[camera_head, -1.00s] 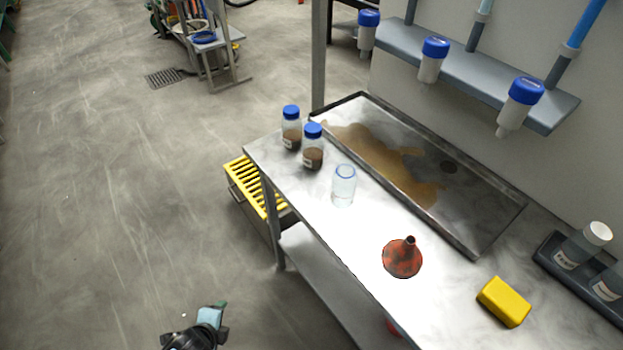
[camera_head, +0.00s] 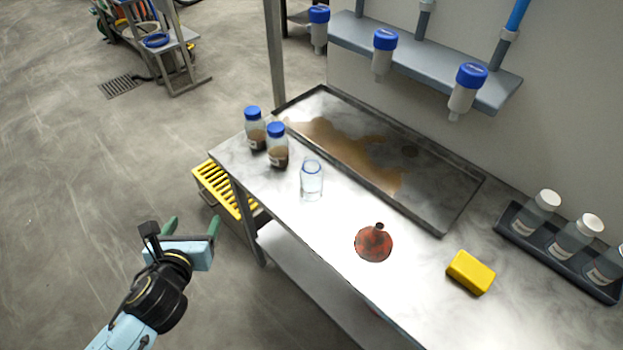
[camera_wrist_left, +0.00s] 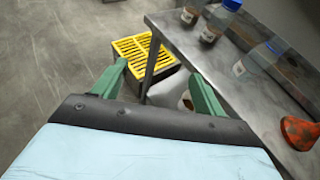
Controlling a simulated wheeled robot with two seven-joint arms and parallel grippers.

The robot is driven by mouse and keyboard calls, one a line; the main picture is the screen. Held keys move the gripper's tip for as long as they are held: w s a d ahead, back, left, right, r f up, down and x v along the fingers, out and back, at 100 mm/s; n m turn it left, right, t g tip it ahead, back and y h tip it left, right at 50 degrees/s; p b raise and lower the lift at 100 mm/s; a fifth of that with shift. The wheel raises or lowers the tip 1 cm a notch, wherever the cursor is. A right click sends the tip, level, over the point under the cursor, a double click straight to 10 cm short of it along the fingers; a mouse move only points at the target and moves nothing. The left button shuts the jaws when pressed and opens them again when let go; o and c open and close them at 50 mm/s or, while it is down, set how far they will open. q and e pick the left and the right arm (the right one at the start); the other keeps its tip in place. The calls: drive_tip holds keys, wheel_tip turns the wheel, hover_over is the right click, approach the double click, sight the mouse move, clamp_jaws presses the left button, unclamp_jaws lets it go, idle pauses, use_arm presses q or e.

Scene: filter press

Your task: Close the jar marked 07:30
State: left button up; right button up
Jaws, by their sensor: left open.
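An open clear jar (camera_head: 312,181) with no lid stands upright and empty-looking on the steel bench; it also shows in the left wrist view (camera_wrist_left: 262,58). Behind it stand two blue-capped jars (camera_head: 277,150) (camera_head: 255,132) with brown contents. Three white-capped jars (camera_head: 541,212) (camera_head: 574,238) (camera_head: 606,266) stand in a dark tray at right. Their labels are too small to read, so I cannot tell which is marked 07:30. My left gripper (camera_head: 192,224) is open and empty, left of the bench and away from all jars. My right gripper is out of view.
A yellow-grated box (camera_head: 222,190) stands by the bench's left end. Blue-topped containers (camera_head: 385,52) hang from a wall shelf.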

use_arm(q)
drive_tip(key=shift+f, duration=0.1)
drive_tip(key=s+a+f+n+g+b, duration=0.1)
drive_tip(key=s+f+n+g, duration=0.15)
drive_tip(key=f+n, duration=0.45)
drive_tip(key=s+a+f+n+g+b, duration=0.1)
drive_tip(key=s+a+f+n+g, duration=0.2)
drive_tip(key=f, duration=0.9)
drive_tip(key=s+f+n+g, duration=0.1)
drive_tip(key=s+f+n, duration=0.4)
drive_tip(key=f, duration=0.4)
drive_tip(key=s+d+f+n+g+b, duration=0.1)
drive_tip(key=s+f+n+g, duration=0.1)
drive_tip(key=s+f+n, duration=0.4)
drive_tip(key=s+d+f+n+g, duration=0.1)
drive_tip(key=s+f+n, duration=0.4)
drive_tip(key=s, duration=0.6)
drive_tip(key=s+d+f+n+g+b, duration=0.1)
drive_tip(key=s+f+n+g, duration=0.2)
drive_tip(key=s+f+n, duration=0.3)
drive_tip(key=s+n, duration=0.1)
drive_tip(key=s, duration=0.2)
drive_tip(key=shift+f+h+b, duration=0.3)
drive_tip(key=shift+f+h, duration=0.05)
drive_tip(key=shift+h, duration=0.05)
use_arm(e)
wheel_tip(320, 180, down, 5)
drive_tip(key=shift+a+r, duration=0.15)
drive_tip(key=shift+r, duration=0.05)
